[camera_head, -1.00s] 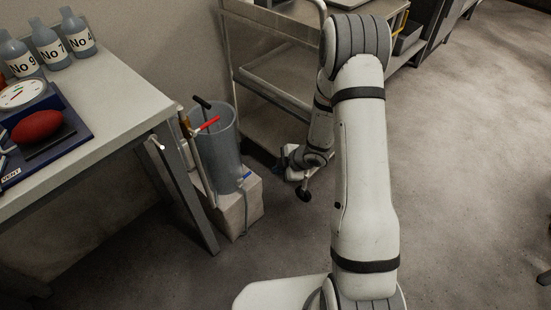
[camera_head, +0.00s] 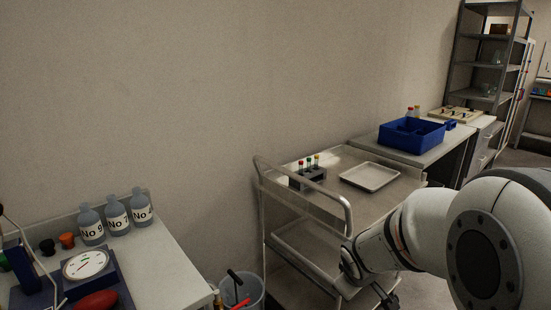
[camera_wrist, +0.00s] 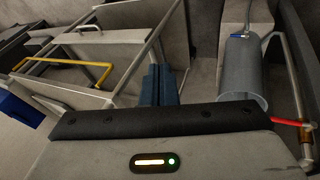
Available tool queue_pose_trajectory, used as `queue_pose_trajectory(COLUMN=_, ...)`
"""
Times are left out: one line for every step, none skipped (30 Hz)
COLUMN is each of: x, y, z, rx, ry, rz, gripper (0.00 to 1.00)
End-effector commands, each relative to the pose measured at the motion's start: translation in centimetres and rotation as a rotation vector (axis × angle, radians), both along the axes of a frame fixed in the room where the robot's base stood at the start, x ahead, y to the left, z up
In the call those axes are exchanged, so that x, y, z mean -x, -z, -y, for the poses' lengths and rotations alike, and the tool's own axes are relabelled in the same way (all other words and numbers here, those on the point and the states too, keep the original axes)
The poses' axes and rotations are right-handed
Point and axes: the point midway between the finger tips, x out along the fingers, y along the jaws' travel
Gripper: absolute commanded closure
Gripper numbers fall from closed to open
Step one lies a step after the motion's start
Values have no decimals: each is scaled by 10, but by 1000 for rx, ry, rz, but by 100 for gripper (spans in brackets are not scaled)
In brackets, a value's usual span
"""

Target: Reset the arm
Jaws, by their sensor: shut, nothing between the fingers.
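My arm (camera_head: 415,235) reaches in from the lower right of the head view, bent, with its forearm angled down to the left in front of the cart. The dark end of my gripper (camera_head: 388,299) is at the bottom edge of that view, low by the cart's front side and partly cut off. In the wrist view two blue-grey fingers (camera_wrist: 163,85) stand side by side, closed together with nothing between them. A dark padded bar and a grey panel with a lit indicator, which seem to be part of my own body, fill the lower part of that view.
A metal cart (camera_head: 350,217) holds a tube rack (camera_head: 307,178) and a tray (camera_head: 369,177). A blue bin (camera_head: 411,136) stands on the bench behind. Numbered bottles (camera_head: 117,217) and a dial (camera_head: 86,265) are on the left table. A grey bucket (camera_head: 250,289) stands between table and cart.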

Motion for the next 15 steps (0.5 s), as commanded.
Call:
queue_pose_trajectory(x=17, y=-38, z=0, rx=-24, ry=69, rz=-2, gripper=100)
queue_pose_trajectory(x=28, y=-52, z=-1, rx=-42, ry=114, rz=-10, gripper=100)
queue_pose_trajectory(x=43, y=-69, z=-2, rx=-68, ry=170, rz=-21, gripper=100)
queue_pose_trajectory(x=55, y=-81, z=-3, rx=-89, ry=213, rz=-31, gripper=100)
queue_pose_trajectory(x=67, y=-93, z=-5, rx=-111, ry=253, rz=-42, gripper=100)
queue_pose_trajectory(x=82, y=-108, z=-9, rx=-143, ry=305, rz=-57, gripper=100)
queue_pose_trajectory(x=93, y=-118, z=-12, rx=-166, ry=340, rz=-68, gripper=100)
queue_pose_trajectory(x=104, y=-127, z=-15, rx=-190, ry=373, rz=-80, gripper=100)
queue_pose_trajectory(x=118, y=-138, z=-19, rx=-220, ry=410, rz=-95, gripper=100)
queue_pose_trajectory(x=127, y=-145, z=-22, rx=-241, ry=437, rz=-107, gripper=100)
queue_pose_trajectory(x=136, y=-151, z=-25, rx=-261, ry=460, rz=-119, gripper=100)
queue_pose_trajectory(x=146, y=-158, z=-29, rx=-284, ry=484, rz=-133, gripper=100)
queue_pose_trajectory(x=153, y=-162, z=-32, rx=-301, ry=501, rz=-143, gripper=100)
queue_pose_trajectory(x=159, y=-165, z=-34, rx=-314, ry=515, rz=-152, gripper=100)
queue_pose_trajectory(x=165, y=-169, z=-37, rx=-329, ry=528, rz=-162, gripper=100)
